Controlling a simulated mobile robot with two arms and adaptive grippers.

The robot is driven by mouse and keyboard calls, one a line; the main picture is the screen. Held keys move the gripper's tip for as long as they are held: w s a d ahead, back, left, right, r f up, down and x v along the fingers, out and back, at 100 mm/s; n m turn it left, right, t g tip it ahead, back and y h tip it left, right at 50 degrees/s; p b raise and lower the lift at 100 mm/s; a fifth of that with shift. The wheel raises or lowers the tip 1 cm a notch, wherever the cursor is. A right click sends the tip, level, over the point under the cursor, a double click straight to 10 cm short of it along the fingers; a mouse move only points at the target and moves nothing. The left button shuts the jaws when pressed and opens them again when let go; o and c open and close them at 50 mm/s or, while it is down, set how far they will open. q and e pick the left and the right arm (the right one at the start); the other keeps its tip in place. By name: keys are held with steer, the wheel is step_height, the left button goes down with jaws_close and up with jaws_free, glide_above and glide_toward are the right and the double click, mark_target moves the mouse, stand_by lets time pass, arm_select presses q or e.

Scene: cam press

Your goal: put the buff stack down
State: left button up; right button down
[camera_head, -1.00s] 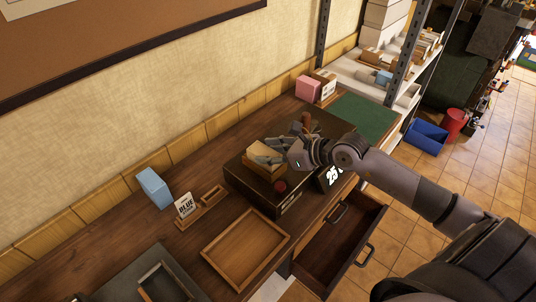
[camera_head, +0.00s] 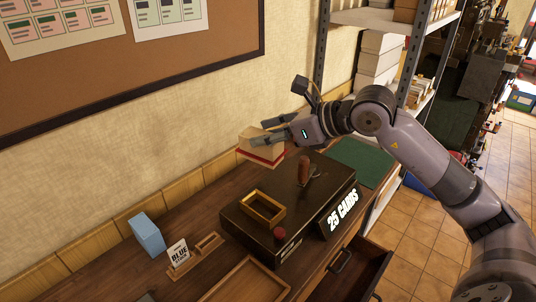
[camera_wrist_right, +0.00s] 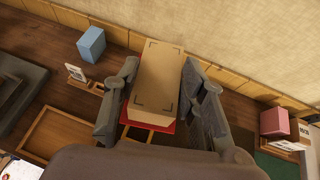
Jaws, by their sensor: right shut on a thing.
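The buff stack (camera_head: 260,145) is a tan block with a red layer along its underside. My right gripper (camera_head: 272,132) is shut on it and holds it in the air, above and behind the dark press box (camera_head: 325,190). In the right wrist view the buff stack (camera_wrist_right: 158,75) lies between the two fingers, with dark corner marks on its top and red (camera_wrist_right: 140,130) showing beneath. The brass-coloured frame (camera_head: 263,208) on the press box is empty. My left gripper is not in view.
The press box carries a brown upright handle (camera_head: 304,168), a red knob (camera_head: 280,233) and a "25 CARDS" sign (camera_head: 343,210). A blue block (camera_head: 147,234) and "BLUE" card (camera_head: 178,252) stand left. A wooden tray (camera_head: 236,287) lies in front. A green mat (camera_head: 362,162) is clear; a drawer (camera_head: 360,275) is open.

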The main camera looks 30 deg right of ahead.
steer(key=shift+r, duration=0.5)
steer(key=s+a+f+n+g+y, duration=0.1)
steer(key=s+a+f+n+y, duration=0.1)
steer(key=s+a+f, duration=0.2)
steer(key=s+a+f+n+g+y, duration=0.1)
steer(key=s+a+f+n+g, duration=0.1)
steer(key=s+a+f, duration=0.2)
steer(key=s+f, duration=0.3)
steer(key=f, duration=0.5)
steer(key=shift+s+a+f+n+y, duration=0.15)
steer(key=shift+s+a+n+y, duration=0.1)
steer(key=shift+s+n+y, duration=0.15)
